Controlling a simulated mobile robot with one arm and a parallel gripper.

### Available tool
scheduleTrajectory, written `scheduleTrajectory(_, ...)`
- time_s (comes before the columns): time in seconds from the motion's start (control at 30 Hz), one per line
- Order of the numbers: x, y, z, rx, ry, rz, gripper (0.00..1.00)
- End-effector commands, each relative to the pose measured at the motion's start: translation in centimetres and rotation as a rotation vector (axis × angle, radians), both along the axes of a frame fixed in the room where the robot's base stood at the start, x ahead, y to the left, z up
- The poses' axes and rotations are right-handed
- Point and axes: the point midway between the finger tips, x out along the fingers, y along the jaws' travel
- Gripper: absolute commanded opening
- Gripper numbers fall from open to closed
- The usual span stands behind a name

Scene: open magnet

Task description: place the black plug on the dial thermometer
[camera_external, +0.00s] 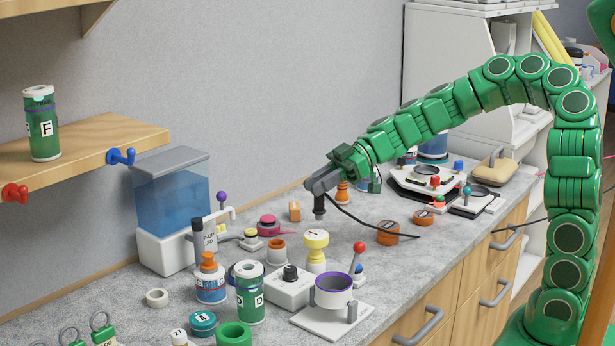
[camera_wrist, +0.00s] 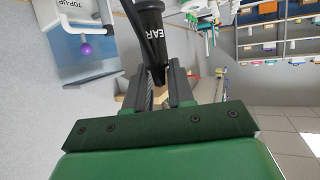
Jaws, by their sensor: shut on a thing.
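My gripper (camera_external: 318,187) is shut on the black plug (camera_external: 319,206), which hangs upright below the fingers, above the counter, with a black cord trailing right. In the wrist view the plug (camera_wrist: 153,22) shows white letters "EAR" and sits between the fingers of my gripper (camera_wrist: 156,78). A yellow and white upright piece with a pale round face on top (camera_external: 316,238) looks like the dial thermometer. It stands on the counter below the plug, apart from it. The wrist view does not show it clearly.
Orange round pieces (camera_external: 388,233) lie right. A blue water tank (camera_external: 172,203) stands left.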

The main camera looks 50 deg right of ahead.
Motion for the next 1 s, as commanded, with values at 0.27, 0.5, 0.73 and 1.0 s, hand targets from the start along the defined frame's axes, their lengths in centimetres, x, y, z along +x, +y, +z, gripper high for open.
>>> scheduleTrajectory(0.27,0.7,0.1,-1.7,0.000,0.002,-0.003,0.00)
scheduleTrajectory(0.5,0.8,0.1,-3.8,-0.001,0.000,-0.005,0.00)
scheduleTrajectory(0.73,0.8,0.1,-3.8,-0.001,-0.001,-0.004,0.00)
scheduleTrajectory(1.0,0.8,0.1,-4.1,-0.002,-0.001,-0.004,0.40)
